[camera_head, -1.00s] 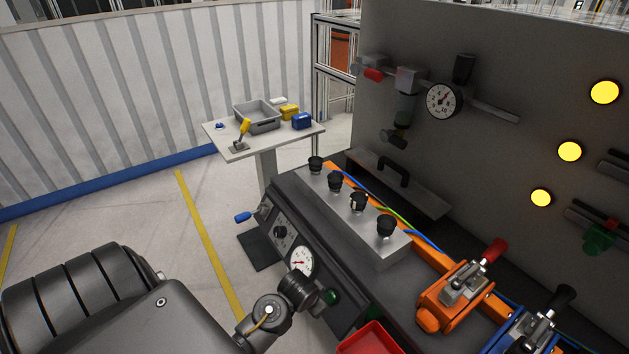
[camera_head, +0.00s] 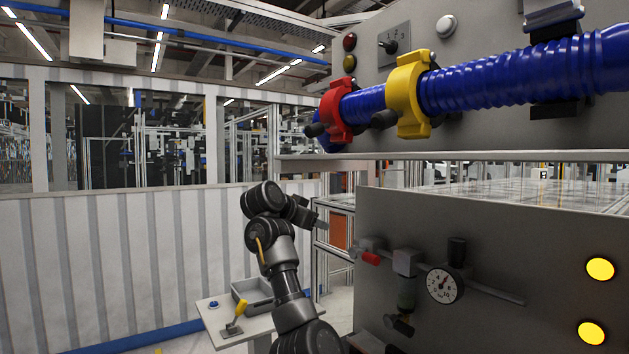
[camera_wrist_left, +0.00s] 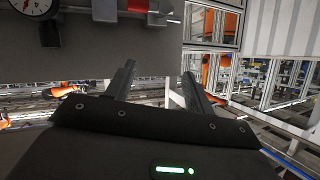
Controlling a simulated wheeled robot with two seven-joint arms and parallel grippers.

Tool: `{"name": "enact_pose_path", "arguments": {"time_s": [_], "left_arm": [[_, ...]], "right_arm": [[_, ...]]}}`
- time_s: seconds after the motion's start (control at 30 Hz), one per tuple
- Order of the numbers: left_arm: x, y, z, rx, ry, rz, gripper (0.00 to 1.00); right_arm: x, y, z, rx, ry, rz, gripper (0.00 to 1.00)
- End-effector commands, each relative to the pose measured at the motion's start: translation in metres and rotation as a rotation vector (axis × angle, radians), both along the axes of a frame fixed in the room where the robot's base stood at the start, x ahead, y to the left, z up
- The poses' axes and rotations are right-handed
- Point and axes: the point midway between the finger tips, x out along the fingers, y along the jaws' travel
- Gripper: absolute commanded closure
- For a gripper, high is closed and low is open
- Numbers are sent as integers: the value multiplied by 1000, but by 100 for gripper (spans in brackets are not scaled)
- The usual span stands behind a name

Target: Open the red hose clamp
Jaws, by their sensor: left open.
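The red hose clamp (camera_head: 335,112) sits around the left end of a ribbed blue hose (camera_head: 480,84) in the head view. A black knob (camera_head: 316,130) sticks out at its lower left. I cannot tell whether the clamp is open or closed. My left arm is raised below and left of it, with the left gripper (camera_head: 318,222) clearly apart from the clamp. In the left wrist view the left gripper (camera_wrist_left: 157,70) is open, with nothing between its fingers. The red clamp is not visible there. My right gripper is in neither view.
A yellow clamp (camera_head: 408,95) sits around the hose just right of the red one. A grey panel with a gauge (camera_head: 444,284) and a red-handled valve (camera_head: 371,258) stands below. A small table (camera_head: 215,322) is low behind my arm. Air left of the clamp is free.

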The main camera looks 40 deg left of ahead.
Motion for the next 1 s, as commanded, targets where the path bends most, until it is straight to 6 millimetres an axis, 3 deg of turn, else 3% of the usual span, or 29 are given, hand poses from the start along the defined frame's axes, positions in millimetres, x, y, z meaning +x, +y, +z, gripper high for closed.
{"name": "enact_pose_path", "arguments": {"time_s": [0.03,0.1,0.2,0.33,0.5,0.67,0.83,1.0], "left_arm": [[-12,5,48,-13,-71,-33,47],[-30,10,98,-20,-148,-81,47],[-56,13,156,-17,-245,-147,47],[-85,14,205,-8,-338,-212,47],[-104,14,233,4,-393,-252,47],[-105,13,237,7,-400,-257,47],[-90,11,240,5,-398,-256,47],[-59,3,242,4,-395,-257,47]], "right_arm": [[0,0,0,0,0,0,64],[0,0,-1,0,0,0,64],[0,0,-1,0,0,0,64],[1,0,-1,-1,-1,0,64],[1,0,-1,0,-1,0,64],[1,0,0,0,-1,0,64],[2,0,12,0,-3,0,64],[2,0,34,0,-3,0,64]]}}
